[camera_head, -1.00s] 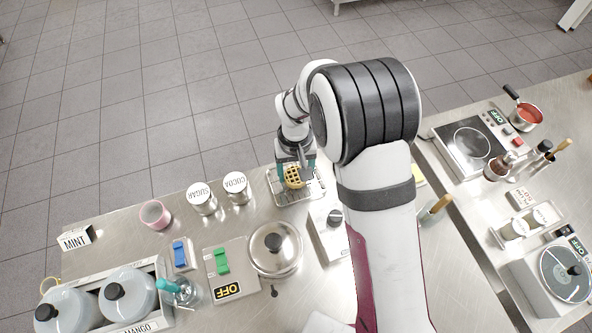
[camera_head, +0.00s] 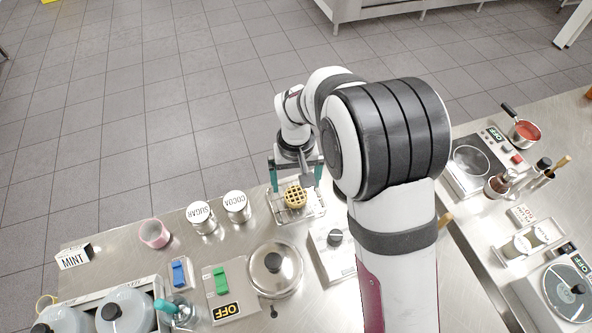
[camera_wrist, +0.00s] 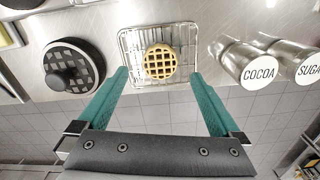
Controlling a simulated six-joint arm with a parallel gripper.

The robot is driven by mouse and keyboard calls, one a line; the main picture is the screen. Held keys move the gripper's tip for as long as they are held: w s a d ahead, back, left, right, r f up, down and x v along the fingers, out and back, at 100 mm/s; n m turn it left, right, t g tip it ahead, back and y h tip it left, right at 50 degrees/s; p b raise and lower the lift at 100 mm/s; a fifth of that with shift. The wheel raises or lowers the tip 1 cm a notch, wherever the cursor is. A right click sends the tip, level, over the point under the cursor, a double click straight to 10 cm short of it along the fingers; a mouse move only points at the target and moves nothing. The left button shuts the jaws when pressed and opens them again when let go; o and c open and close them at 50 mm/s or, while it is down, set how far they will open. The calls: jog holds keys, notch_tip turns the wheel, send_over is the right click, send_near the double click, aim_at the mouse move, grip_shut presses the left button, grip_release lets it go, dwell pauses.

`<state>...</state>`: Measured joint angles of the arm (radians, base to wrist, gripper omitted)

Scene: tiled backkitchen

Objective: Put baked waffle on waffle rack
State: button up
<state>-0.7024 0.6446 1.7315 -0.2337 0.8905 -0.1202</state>
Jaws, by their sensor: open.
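The baked waffle (camera_head: 295,196) is round and golden with a grid pattern. It lies on the waffle rack (camera_head: 312,215), a wire rack on the steel counter. In the wrist view the waffle (camera_wrist: 160,62) sits near the middle of the rack (camera_wrist: 130,44), inside its wire edges. My gripper (camera_head: 297,179) is open and empty above the rack, with its teal fingers spread wide on either side of the waffle. In the wrist view my gripper (camera_wrist: 160,80) shows a clear gap between its fingertips and the waffle.
The cocoa jar (camera_head: 237,206) and sugar jar (camera_head: 201,217) stand left of the rack. A pink cup (camera_head: 155,234) is further left. A dark round waffle iron (camera_wrist: 90,62) is beside the rack in the wrist view.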

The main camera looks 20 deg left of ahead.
aim_at(296, 195)
notch_tip(296, 195, up, 7)
jog(key=s+d+r+m, duration=0.35)
jog(key=d+r, duration=0.25)
jog(key=d, duration=0.5)
jog(key=s+d+r+m+y, duration=0.1)
jog(key=s+d+m, duration=0.8)
jog(key=s+d, duration=0.3)
jog(key=s, duration=0.3)
jog(key=shift+s+d+y, duration=0.4)
jog(key=shift+r, duration=0.1)
